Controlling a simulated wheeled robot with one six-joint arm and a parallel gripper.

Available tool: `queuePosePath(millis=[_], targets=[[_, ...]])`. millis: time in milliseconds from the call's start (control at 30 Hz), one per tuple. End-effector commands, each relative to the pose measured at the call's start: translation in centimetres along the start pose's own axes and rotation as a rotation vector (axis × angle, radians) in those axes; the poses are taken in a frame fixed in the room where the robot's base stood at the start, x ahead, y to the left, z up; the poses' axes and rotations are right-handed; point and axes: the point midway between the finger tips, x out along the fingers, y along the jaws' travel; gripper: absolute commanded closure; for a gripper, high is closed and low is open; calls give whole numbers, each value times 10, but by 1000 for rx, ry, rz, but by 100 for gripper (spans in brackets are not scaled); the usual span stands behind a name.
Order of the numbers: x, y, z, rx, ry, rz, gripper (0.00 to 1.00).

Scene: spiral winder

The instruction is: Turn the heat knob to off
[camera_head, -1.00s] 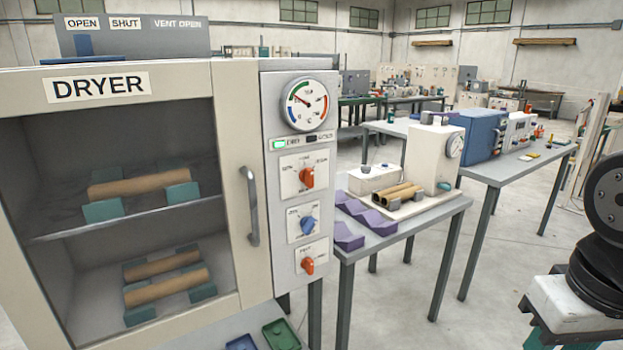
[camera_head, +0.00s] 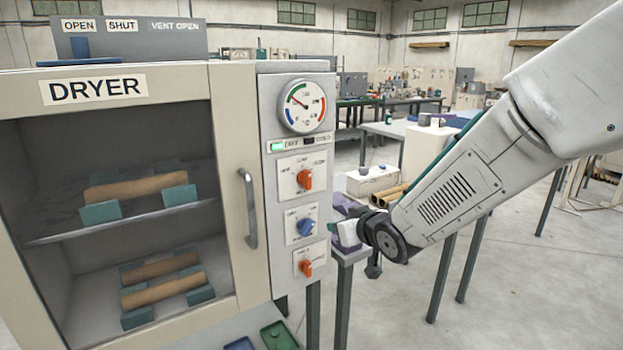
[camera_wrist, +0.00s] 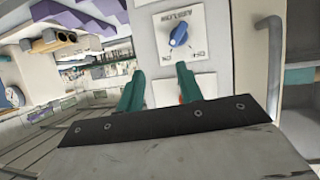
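The dryer's control panel (camera_head: 285,235) carries an upper orange knob (camera_head: 304,180), a middle blue knob (camera_head: 305,227) and a lower orange knob (camera_head: 305,267). Their labels are too small here to tell surely which is heat. My gripper (camera_head: 335,230) is at the right of the panel, apart from the knobs. In the wrist view, which is upside down, my gripper (camera_wrist: 160,70) has two teal fingers spread apart with nothing held. The blue knob (camera_wrist: 179,36) is beyond the fingertips. A sliver of an orange knob (camera_wrist: 181,99) shows beside the right finger, mostly hidden.
The door handle (camera_head: 249,208) stands out left of the knobs. Above them are a dial gauge (camera_head: 304,104) and a lit green indicator (camera_head: 277,146). A table with purple trays (camera_head: 345,208) stands to the right, partly behind my arm. Coloured bins sit below the dryer.

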Motion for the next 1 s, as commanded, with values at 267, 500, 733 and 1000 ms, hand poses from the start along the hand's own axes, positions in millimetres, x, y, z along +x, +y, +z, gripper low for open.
queuePosePath(millis=[267,500,733,1000], targets=[[-8,-20,-82,7,389,-110,64],[5,-23,-98,19,430,-121,64],[39,-28,-113,19,429,-121,64],[58,-30,-122,19,428,-120,64]])
